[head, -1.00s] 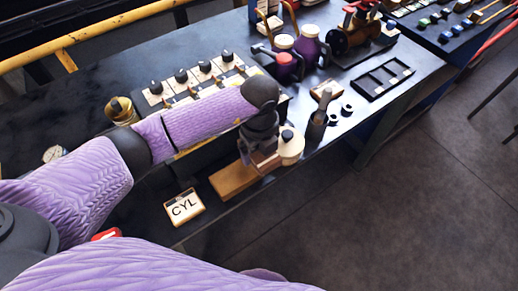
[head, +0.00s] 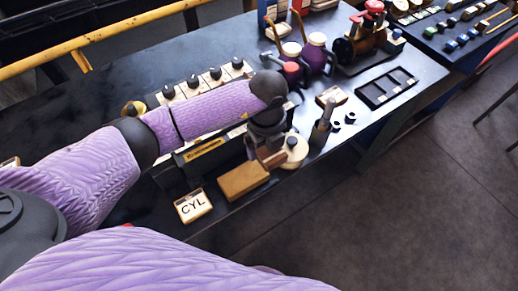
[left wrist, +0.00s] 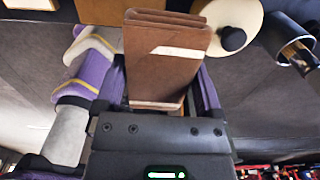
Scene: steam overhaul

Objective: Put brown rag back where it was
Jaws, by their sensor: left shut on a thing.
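The brown rag (head: 270,157), folded flat, hangs in my left gripper (head: 266,147), which is shut on it. In the left wrist view the rag (left wrist: 165,60) shows as a stack of brown layers with a pale strip, between the purple fingers of the left gripper (left wrist: 160,95). In the head view the rag appears beside the right end of a wooden block (head: 243,181), close to a cream round pot with a black knob (head: 294,152). I cannot tell whether the rag touches the bench. My right gripper is not in view.
The bench's front edge lies close to the block.

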